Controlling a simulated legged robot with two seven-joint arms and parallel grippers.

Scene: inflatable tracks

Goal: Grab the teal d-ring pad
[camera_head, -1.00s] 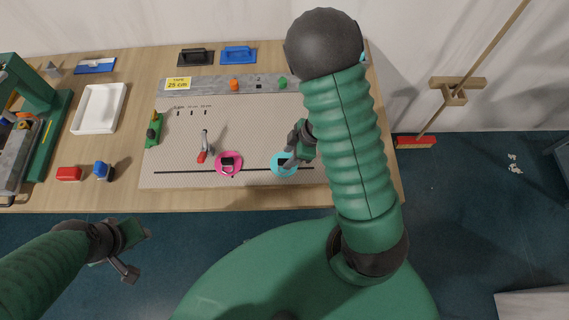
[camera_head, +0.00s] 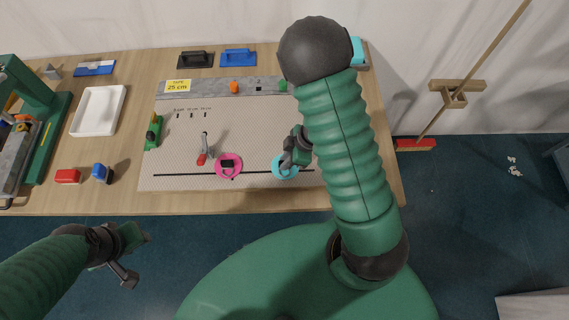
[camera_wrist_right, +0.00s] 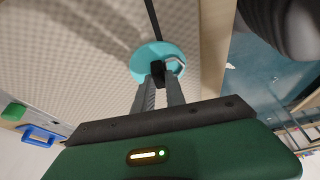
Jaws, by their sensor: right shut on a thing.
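The teal d-ring pad (camera_head: 280,174) is a round teal disc lying on the beige mat, over the black line, right of a pink round pad (camera_head: 229,174). In the right wrist view the teal pad (camera_wrist_right: 145,58) shows with a grey ring on its right side. My right gripper (camera_head: 288,162) is over the teal pad; in the wrist view its fingertips (camera_wrist_right: 158,72) are closed together on the black part at the pad's middle. My left gripper (camera_head: 134,255) is away from the table, in front of its edge, with its fingers apart.
The beige mat (camera_head: 250,130) covers the middle of the wooden table. A red-handled tool (camera_head: 203,155) stands left of the pink pad. A white tray (camera_head: 97,110), a red block (camera_head: 68,176) and a blue item (camera_head: 100,172) are farther left.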

